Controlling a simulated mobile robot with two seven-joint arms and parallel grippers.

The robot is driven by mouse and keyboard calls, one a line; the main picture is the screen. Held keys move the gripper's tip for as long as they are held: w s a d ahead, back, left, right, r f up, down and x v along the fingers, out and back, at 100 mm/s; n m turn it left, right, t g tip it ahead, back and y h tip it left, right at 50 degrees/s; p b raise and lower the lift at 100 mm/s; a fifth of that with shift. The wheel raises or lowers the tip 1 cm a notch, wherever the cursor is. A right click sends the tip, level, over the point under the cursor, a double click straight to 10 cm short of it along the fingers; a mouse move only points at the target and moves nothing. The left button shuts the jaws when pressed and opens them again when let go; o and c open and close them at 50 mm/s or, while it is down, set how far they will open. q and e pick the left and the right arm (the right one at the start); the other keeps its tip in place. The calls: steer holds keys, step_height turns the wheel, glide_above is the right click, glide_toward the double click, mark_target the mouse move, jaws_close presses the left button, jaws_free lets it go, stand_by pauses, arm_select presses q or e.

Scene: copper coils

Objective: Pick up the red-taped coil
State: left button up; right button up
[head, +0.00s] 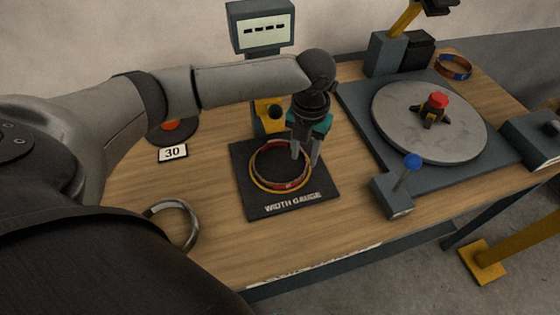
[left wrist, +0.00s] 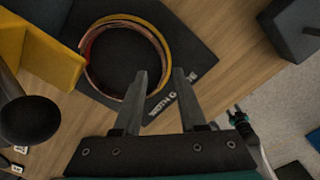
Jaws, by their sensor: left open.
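The red-taped coil (head: 258,179) is a copper-yellow ring with red tape, lying flat on the black width gauge plate (head: 300,205). It also shows in the left wrist view (left wrist: 90,68). My left gripper (head: 305,160) points down at the coil's right side, open. In the left wrist view its two fingers (left wrist: 162,84) are spread, one overlapping the coil's right rim in the picture and the other beyond it; I cannot tell whether they touch.
A blue-taped coil (head: 455,66) lies at the back right. A turntable (head: 410,135) and a blue-knobbed lever box (head: 393,195) stand to the right. A yellow block (head: 268,118) is behind the plate. A grey open ring (head: 188,215) lies at front left.

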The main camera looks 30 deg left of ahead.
mark_target(304, 171)
arm_select(q)
steer(key=f, duration=0.1)
steer(key=f+b, duration=0.1)
steer(key=f, duration=0.3)
steer(key=shift+s+d, duration=0.2)
steer(key=shift+d, duration=0.05)
steer(key=shift+r, duration=0.1)
jaws_close()
stand_by(1.0)
